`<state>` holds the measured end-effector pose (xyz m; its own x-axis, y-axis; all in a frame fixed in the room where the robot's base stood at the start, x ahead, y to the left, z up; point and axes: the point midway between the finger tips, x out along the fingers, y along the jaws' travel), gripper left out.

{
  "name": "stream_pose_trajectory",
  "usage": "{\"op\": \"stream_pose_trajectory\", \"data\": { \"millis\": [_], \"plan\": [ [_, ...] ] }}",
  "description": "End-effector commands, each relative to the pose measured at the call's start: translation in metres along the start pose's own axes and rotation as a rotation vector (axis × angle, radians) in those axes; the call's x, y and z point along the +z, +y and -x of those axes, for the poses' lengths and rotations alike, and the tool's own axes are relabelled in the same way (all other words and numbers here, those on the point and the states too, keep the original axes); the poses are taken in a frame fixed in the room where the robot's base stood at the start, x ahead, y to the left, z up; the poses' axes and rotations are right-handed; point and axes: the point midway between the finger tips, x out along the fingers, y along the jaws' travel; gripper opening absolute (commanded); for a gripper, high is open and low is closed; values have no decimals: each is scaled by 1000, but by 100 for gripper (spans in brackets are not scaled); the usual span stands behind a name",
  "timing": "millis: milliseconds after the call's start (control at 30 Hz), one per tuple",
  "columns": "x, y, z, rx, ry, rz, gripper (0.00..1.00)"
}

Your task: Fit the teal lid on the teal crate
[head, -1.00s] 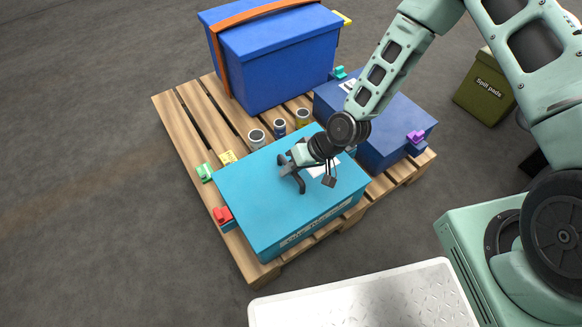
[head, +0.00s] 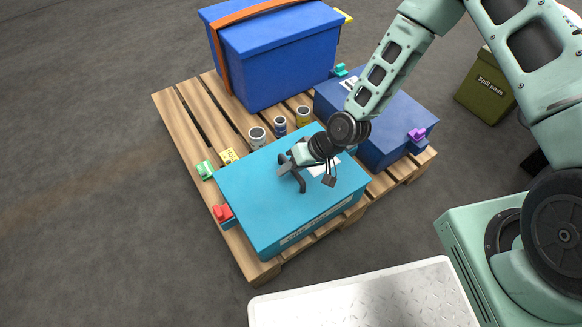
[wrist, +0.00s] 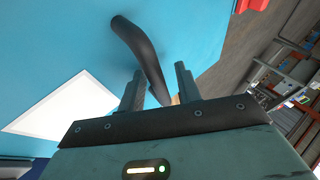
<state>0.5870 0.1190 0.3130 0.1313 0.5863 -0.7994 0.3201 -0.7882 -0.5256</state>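The teal lid (head: 255,200) lies flat over the teal crate (head: 290,246) at the near corner of the pallet. Only a strip of the crate's side with a pale label shows below it, so I cannot tell whether the lid is fully seated. A dark bent handle (wrist: 140,50) rises from the lid; it also shows in the head view (head: 300,182). My gripper (wrist: 160,85) is down at the handle. In the wrist view its fingers stand apart on either side of the handle, with a gap visible. A white label lies on the lid beside it.
A red clip (head: 222,213), a green clip (head: 205,171) and a yellow one (head: 228,156) stand along the left side. Small cans (head: 279,126) stand behind the lid. A strapped blue box (head: 270,60) and a darker blue box (head: 390,125) share the pallet (head: 180,115).

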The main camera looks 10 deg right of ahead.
Motion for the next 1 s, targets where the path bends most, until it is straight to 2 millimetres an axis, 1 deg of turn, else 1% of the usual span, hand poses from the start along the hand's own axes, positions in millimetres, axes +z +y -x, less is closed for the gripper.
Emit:
{"op": "stream_pose_trajectory", "data": {
  "millis": [33, 167, 267, 600, 700, 833, 1000],
  "plan": [
    [1, 3, 3, 5, -2, -4, 40],
    [-1, 2, 19, 5, 0, -4, 40],
    [-1, 0, 40, 4, 1, -4, 40],
    [-2, -2, 121, 2, 2, -3, 40],
    [-2, -2, 141, 1, 2, -2, 40],
    [-1, -1, 160, 0, 1, -2, 40],
    [0, -1, 172, -1, 0, 1, 40]
  ]
}}
